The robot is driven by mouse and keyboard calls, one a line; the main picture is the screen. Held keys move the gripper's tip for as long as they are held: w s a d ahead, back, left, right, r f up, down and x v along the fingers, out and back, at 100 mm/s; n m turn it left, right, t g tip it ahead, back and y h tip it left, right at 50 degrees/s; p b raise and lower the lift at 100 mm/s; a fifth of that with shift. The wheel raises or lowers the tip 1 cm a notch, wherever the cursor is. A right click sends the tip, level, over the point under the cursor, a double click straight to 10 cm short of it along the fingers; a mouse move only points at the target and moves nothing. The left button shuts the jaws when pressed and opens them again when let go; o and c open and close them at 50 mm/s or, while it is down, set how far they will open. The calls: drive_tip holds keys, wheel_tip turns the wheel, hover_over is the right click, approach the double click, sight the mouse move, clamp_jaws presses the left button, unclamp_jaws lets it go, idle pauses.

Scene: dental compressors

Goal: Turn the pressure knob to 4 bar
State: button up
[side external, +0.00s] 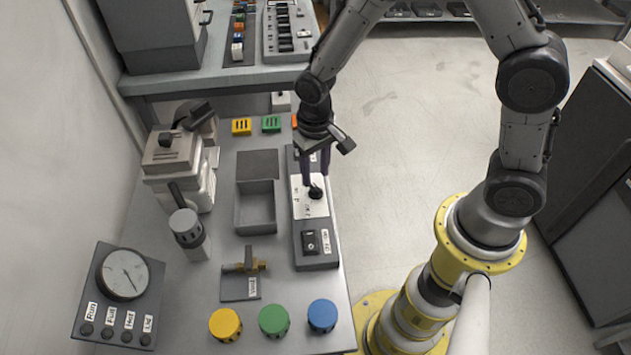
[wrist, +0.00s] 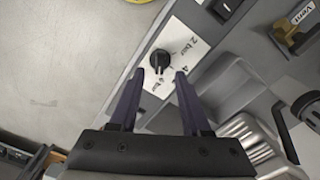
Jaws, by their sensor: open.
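The black pressure knob (side external: 316,192) sits on a white plate (side external: 309,208) on a grey panel along the bench's right edge. In the wrist view the knob (wrist: 160,60) shows just beyond my fingertips, with a "2 bar" label at its upper right, a partly hidden "4" at its lower right and another bar label below. Its pointer direction is too small to read surely. My gripper (side external: 314,180) is over the knob, fingers pointing down. In the wrist view my gripper (wrist: 158,76) is open, its dark fingers apart and nothing held between them.
A black rocker switch (side external: 311,242) is on the same panel, near the brass vent valve (side external: 250,265). A round gauge (side external: 123,273) stands at left. Yellow (side external: 225,324), green (side external: 273,320) and blue (side external: 322,315) caps line the front. A grey open tray (side external: 256,229) lies left of the panel.

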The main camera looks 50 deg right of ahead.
sight(315, 187)
drive_tip(key=shift+f, duration=2.1)
clamp_jaws()
